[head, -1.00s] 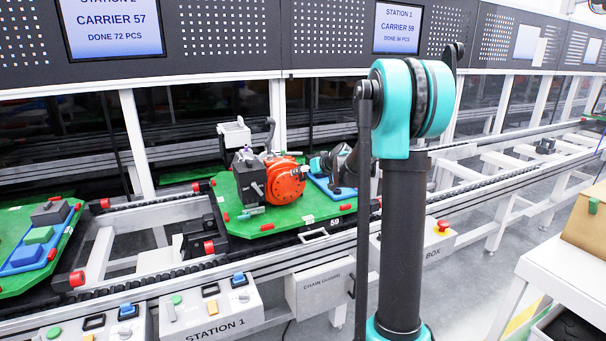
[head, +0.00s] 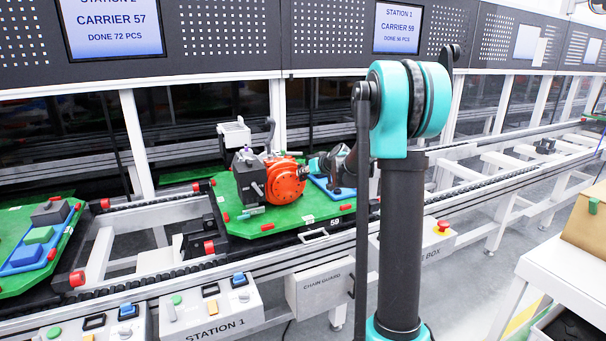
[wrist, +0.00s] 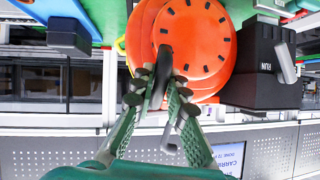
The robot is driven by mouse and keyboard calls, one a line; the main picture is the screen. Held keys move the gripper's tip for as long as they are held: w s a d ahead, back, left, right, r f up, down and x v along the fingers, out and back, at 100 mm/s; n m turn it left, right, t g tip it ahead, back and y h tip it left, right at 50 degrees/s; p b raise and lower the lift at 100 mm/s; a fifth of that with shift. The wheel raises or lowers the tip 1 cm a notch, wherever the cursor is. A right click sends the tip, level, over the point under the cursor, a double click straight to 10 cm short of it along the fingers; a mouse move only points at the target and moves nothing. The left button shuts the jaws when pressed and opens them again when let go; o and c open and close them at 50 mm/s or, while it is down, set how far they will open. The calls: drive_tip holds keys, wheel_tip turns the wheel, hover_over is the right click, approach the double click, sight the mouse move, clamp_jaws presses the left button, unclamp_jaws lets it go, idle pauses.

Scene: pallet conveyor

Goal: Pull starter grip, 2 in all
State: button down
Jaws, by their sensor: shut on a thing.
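The engine (head: 265,178) stands on a green carrier, with an orange round starter cover (head: 286,181) on its side. The cover fills the upper middle of the wrist view (wrist: 205,35), with dark marks around its face. My gripper (wrist: 161,82) has its green ribbed fingers closed around the dark starter grip (wrist: 164,60), which lies against the cover's face. Much of the grip is hidden between the fingers. In the head view my gripper (head: 305,173) is small, at the cover's right side. Any cord is not visible.
The green carrier plate (head: 270,225) sits on the conveyor, with a blue tray (head: 325,187) beside the engine. A black box with a RUN lever (wrist: 265,65) is right of the cover in the wrist view. Another carrier (head: 20,280) stands left. The Station 1 panel (head: 211,310) is in front.

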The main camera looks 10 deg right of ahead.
idle(0.3)
drive_tip(key=v, duration=2.7)
drive_tip(key=shift+s+d, duration=0.15)
drive_tip(key=shift+d, duration=0.05)
drive_tip(key=shift+r, duration=0.1)
drive_tip(key=x, duration=2.5)
drive_tip(key=shift+w+a, duration=0.15)
drive_tip(key=shift+w, duration=0.05)
drive_tip(key=c, duration=0.5)
unclamp_jaws()
drive_tip(key=shift+s, duration=0.1)
drive_tip(key=shift+v, duration=4.4)
